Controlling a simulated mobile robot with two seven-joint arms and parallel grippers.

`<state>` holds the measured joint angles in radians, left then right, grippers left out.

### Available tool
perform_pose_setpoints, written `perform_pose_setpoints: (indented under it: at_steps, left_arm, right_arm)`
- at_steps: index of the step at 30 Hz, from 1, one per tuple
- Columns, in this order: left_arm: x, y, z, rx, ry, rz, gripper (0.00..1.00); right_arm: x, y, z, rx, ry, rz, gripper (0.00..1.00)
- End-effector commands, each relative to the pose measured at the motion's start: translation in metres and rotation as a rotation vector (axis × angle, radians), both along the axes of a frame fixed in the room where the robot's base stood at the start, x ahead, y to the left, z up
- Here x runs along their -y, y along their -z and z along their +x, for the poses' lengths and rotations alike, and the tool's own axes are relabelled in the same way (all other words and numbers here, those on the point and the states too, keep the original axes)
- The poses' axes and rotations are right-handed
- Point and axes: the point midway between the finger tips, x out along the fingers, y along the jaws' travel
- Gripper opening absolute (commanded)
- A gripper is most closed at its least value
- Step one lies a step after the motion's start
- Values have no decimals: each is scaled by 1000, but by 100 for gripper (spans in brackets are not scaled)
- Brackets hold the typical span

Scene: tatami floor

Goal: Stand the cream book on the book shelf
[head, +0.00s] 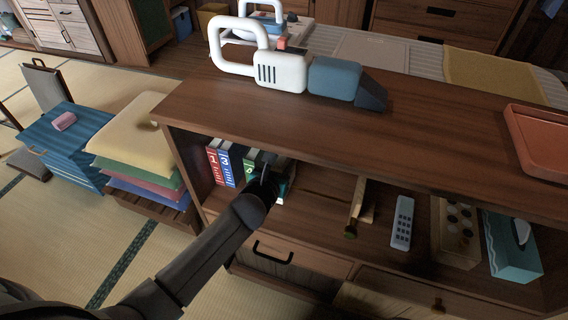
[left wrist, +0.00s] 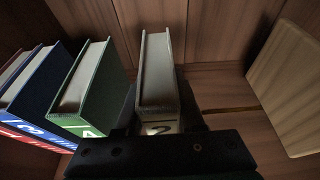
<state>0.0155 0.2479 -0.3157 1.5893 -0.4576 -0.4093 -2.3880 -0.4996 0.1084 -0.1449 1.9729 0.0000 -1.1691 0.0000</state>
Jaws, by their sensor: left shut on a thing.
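The cream book (left wrist: 157,72) is upright between the fingers of my left gripper (left wrist: 160,118), its spine marked 2 facing the wrist camera. In the head view my left gripper (head: 268,178) reaches into the shelf's left part and hides most of the book. In the left wrist view the cream book stands right of a green book (left wrist: 84,92), with a gap between them. A blue book (left wrist: 42,88) and a red book further left also stand in the book shelf (head: 310,185). I cannot tell whether the cream book touches the shelf board. My right gripper is not in view.
Right of the books, the shelf holds a wooden object (head: 358,205), a remote (head: 402,222), a wooden box (head: 456,230) and a tissue box (head: 512,248). A handheld vacuum (head: 285,72) and an orange tray (head: 540,140) are on top. Cushions (head: 135,130) are stacked at left.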

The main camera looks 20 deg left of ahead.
Motion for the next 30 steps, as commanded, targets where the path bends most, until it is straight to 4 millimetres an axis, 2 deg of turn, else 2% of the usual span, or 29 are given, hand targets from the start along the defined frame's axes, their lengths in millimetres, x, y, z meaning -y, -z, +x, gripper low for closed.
perform_pose_setpoints:
  at_steps: [10,11,18,30]
  left_arm:
    - [0,2,0,2,1,0,0]
    - [0,3,0,0,0,0,40]
    - [0,3,0,0,0,0,66]
    - [0,-2,-2,0,0,0,67]
  right_arm:
    - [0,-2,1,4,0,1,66]
    - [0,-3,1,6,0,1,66]
    - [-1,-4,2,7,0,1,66]
    - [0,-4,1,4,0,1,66]
